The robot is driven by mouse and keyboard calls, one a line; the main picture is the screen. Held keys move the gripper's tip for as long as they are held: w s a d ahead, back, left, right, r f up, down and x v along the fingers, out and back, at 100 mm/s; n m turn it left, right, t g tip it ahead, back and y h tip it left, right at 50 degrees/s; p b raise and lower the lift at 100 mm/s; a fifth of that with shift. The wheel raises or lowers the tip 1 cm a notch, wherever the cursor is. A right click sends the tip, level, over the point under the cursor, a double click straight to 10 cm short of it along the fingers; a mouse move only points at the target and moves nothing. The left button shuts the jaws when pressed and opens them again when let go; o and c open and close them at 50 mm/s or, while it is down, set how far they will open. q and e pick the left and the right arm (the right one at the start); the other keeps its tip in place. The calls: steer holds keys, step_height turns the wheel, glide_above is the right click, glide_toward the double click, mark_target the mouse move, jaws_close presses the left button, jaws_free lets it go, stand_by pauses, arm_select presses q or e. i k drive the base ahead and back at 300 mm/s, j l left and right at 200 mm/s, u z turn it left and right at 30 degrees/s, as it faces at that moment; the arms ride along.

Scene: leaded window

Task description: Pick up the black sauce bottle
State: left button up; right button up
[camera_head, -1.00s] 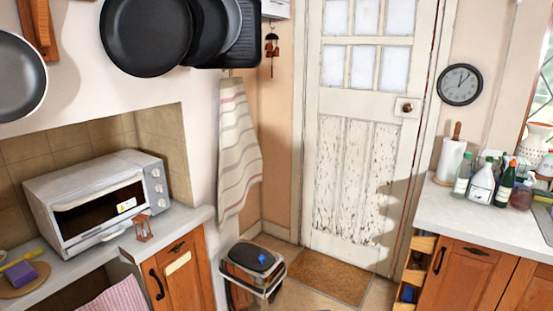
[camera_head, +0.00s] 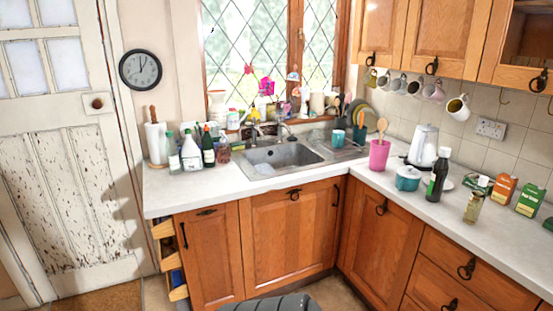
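A black sauce bottle (camera_head: 437,176) with a dark cap and a greenish label stands upright on the right-hand worktop (camera_head: 400,205), close to its front edge. A small jar with a pale lid (camera_head: 473,207) stands to its right and nearer the edge. A teal pot (camera_head: 408,179) stands just to its left. Neither of my grippers is in view.
A pink utensil pot (camera_head: 379,154), a white kettle (camera_head: 423,146) and several cartons (camera_head: 503,189) share the worktop. Several bottles (camera_head: 191,152) stand left of the sink (camera_head: 283,155). Wall cupboards (camera_head: 440,32) and hanging mugs (camera_head: 458,107) are above. The front strip of worktop is clear.

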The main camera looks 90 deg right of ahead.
mark_target(440, 169)
steer(key=z, duration=3.9)
steer(key=i+j+z, duration=0.25)
steer(key=i, duration=0.25)
steer(key=i+j+z, duration=0.25)
steer(key=i, duration=0.2)
steer(key=i+l, duration=0.05)
steer(key=l, duration=0.05)
